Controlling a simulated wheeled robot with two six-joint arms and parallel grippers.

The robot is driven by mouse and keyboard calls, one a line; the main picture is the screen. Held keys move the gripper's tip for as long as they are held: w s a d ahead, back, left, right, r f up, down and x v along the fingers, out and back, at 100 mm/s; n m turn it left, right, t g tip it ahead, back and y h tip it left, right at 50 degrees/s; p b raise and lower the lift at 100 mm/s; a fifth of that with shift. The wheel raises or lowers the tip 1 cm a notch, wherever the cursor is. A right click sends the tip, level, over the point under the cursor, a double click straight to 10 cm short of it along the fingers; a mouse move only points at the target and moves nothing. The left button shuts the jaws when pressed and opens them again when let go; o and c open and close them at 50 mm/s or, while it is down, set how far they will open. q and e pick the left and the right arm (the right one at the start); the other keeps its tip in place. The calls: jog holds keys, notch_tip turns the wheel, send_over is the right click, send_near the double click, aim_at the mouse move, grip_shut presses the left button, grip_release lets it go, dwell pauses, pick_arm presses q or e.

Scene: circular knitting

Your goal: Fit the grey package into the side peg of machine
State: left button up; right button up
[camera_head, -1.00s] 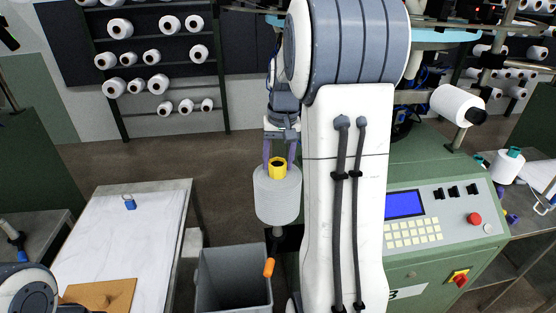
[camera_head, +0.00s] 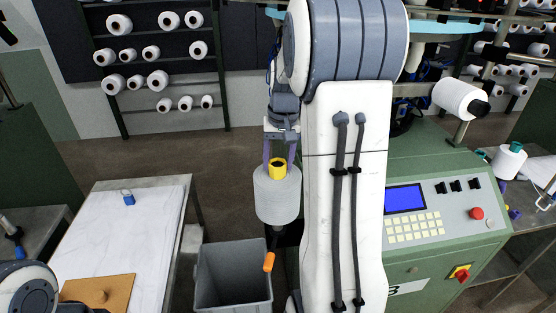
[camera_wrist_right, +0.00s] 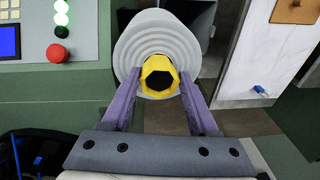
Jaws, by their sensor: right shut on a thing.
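The grey package (camera_head: 277,203) is a pale grey yarn cone with a yellow hexagonal core at its top. My right gripper (camera_head: 279,160) has its purple fingers shut on that yellow core and holds the package upright in the air. In the right wrist view the fingers (camera_wrist_right: 158,80) press on both sides of the core, and the package (camera_wrist_right: 140,43) spreads beyond them. The green knitting machine (camera_head: 420,265) stands to the right, partly hidden by my right arm. My left gripper is out of view.
A grey bin (camera_head: 232,275) stands open below and left of the package. A white-topped table (camera_head: 120,235) with a blue padlock (camera_head: 129,199) and a brown board (camera_head: 97,294) is at left. Another peg on the machine carries a white package (camera_head: 455,99). A spool rack lines the back wall.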

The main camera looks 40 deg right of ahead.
aim_at(278, 185)
jog(key=shift+f+b, duration=2.85)
jog(key=shift+f, duration=1.25)
jog(key=o, duration=1.4)
jog(key=r, duration=0.3)
jog(key=s+r, duration=0.1)
jog(key=r, duration=0.3)
jog(key=r+b, duration=0.1)
jog(key=r, duration=0.2)
jog(key=shift+s+r, duration=0.15)
jog(key=shift+r, duration=0.05)
